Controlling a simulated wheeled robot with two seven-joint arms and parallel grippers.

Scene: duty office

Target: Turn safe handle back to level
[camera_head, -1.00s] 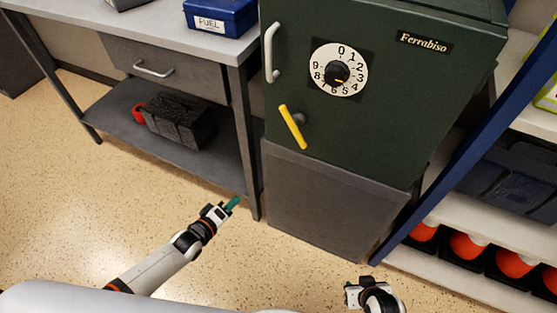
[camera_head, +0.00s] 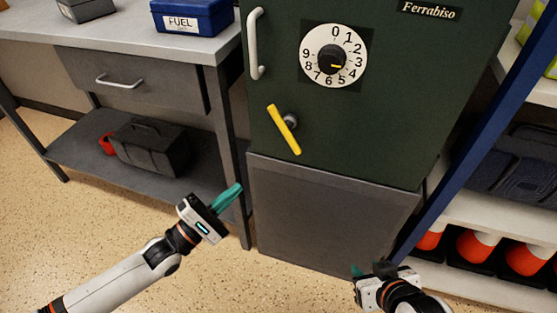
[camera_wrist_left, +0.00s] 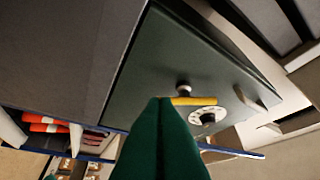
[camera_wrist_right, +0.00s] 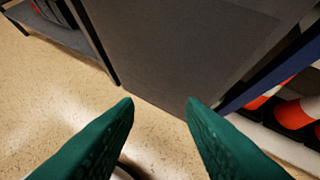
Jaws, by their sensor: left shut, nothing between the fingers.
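The green safe (camera_head: 370,125) stands on a grey base. Its yellow handle (camera_head: 284,129) is tilted, upper end to the left and lower end to the right, on a dark hub. The white number dial (camera_head: 332,56) is above and to the right of it. My left gripper (camera_head: 232,192) is shut and empty, below and left of the handle and apart from it. In the left wrist view the handle (camera_wrist_left: 193,101) shows just beyond the green fingertips (camera_wrist_left: 165,101), which partly overlap it. My right gripper (camera_wrist_right: 160,102) is open and empty, low in front of the base.
A grey workbench (camera_head: 130,42) with a drawer stands left of the safe, its leg near my left gripper. A blue-framed shelf with orange cones (camera_head: 478,248) is at right.

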